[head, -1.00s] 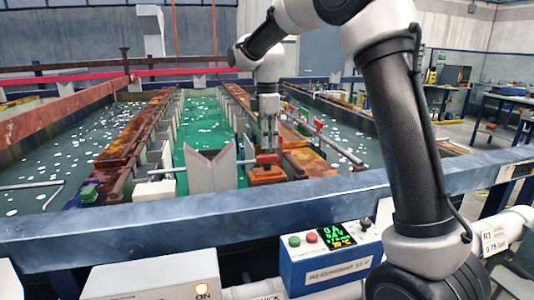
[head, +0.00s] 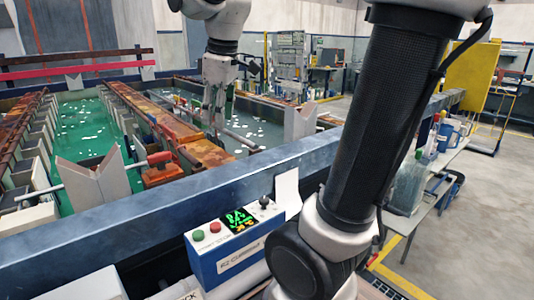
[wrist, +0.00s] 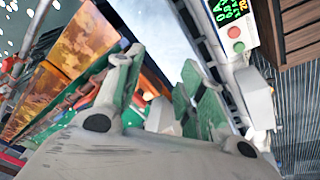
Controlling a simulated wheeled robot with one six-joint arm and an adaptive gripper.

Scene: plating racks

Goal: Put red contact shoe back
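A red contact shoe (head: 160,158) shows at the near end of the middle rails, on an orange-brown block (head: 160,174), at the end of a grey rod. My gripper (head: 212,118) hangs pointing down over the rusty rail to the right of and behind that shoe, apart from it. No red shoe is clearly visible between the fingers.
A white V-shaped saddle (head: 96,180) stands left of the shoe, and another (head: 299,124) stands to the right. The blue tank edge (head: 235,158) crosses in front. A control box (head: 235,238) with green and red buttons sits below it. Green liquid (head: 82,130) lies left of the rails.

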